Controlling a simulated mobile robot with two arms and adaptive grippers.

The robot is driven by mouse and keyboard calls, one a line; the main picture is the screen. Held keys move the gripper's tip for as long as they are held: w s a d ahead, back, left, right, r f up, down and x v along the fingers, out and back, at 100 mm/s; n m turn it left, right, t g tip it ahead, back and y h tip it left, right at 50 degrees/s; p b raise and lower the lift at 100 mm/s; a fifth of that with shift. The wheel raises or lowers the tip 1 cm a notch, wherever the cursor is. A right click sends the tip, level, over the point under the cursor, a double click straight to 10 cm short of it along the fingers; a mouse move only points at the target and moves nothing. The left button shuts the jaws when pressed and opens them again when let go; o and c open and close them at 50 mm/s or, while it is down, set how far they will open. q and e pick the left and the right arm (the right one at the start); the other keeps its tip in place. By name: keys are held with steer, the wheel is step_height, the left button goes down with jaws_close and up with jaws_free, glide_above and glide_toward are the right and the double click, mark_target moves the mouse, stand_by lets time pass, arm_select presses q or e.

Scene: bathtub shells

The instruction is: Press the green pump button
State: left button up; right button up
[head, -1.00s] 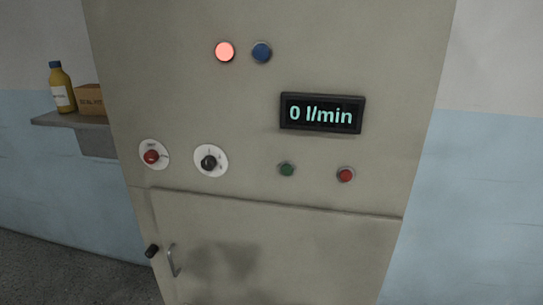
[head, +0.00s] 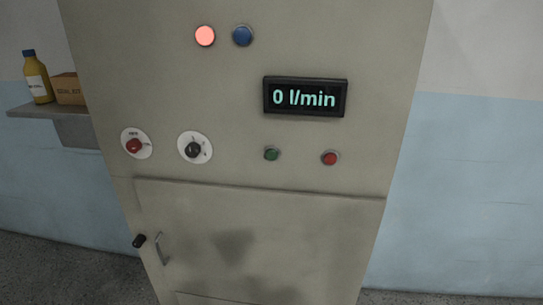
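The green button (head: 272,153) is a small round button on the front of a grey-beige control cabinet (head: 240,120). It sits below the display (head: 305,97), which reads "0 l/min". A red button (head: 330,158) is to its right at nearly the same height. A black rotary knob (head: 194,149) on a white dial is to its left. A red rotary switch (head: 134,145) is further left. Above, a round lamp (head: 205,36) glows red beside a dark blue lamp (head: 242,36). Neither of my grippers is in view.
A lower cabinet door (head: 290,230) has a handle (head: 162,248) and a black knob (head: 139,241) at its left. A wall shelf (head: 40,111) at left holds a yellow bottle (head: 37,78) and a cardboard box (head: 69,90). Nothing shows in front of the cabinet's buttons.

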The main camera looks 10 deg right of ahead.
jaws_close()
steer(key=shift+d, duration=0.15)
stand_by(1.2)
